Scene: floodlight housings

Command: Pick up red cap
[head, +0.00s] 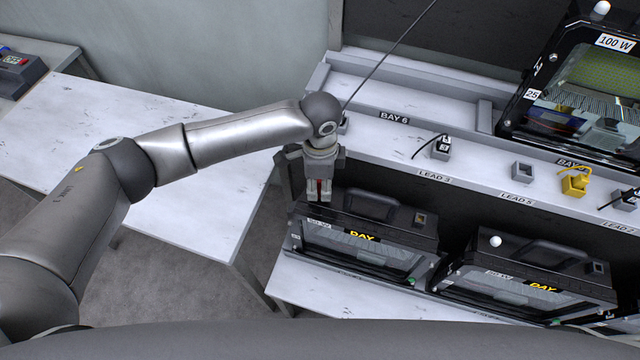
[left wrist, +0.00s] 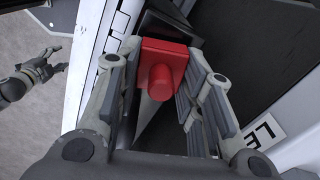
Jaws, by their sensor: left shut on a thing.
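The red cap (left wrist: 165,82), a square block with a round knob, sits between the fingers of my left gripper (left wrist: 152,62) in the left wrist view. My left gripper is shut on it. In the head view my left gripper (head: 319,196) points down at the left end of the top of a black floodlight housing (head: 385,228) marked DAY; only slivers of red show between its fingers. I cannot tell whether the cap touches the housing. My right gripper (left wrist: 52,66) shows at the left of the left wrist view, its fingers apart and empty.
A second DAY housing (head: 530,280) with a white knob stands to the right. Behind is a white shelf (head: 405,145) with grey sockets and a yellow plug (head: 575,183). A 100 W floodlight (head: 580,90) stands at back right. The left table (head: 150,190) is mostly clear.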

